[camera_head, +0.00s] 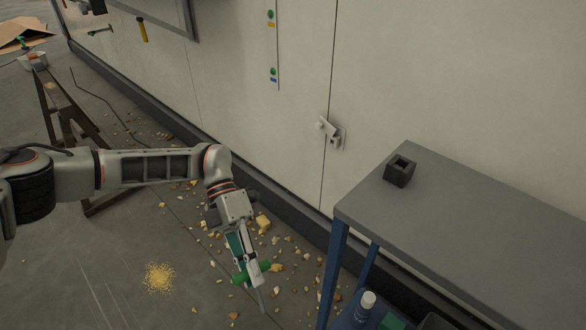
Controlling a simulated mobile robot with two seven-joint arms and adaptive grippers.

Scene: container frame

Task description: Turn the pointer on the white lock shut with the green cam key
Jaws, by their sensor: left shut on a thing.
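My left gripper (248,268) points down over the floor, in front of the wall and left of the grey-topped table. It is shut on the green key (241,277), whose green handle shows at the fingers. A thin pale shaft extends below the fingers. The white lock (333,133) is on the pale wall, beside a vertical seam, above and to the right of the gripper and well apart from it. A small light pointer-like piece slants across it; its exact setting is too small to tell. My right gripper is out of view.
The grey-topped table (460,215) with blue legs stands at the right, close to the wall. A black square holder (400,171) with an open top sits on it. A white bottle (365,303) stands on the lower shelf. Rubble and yellow grains (159,278) lie on the floor.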

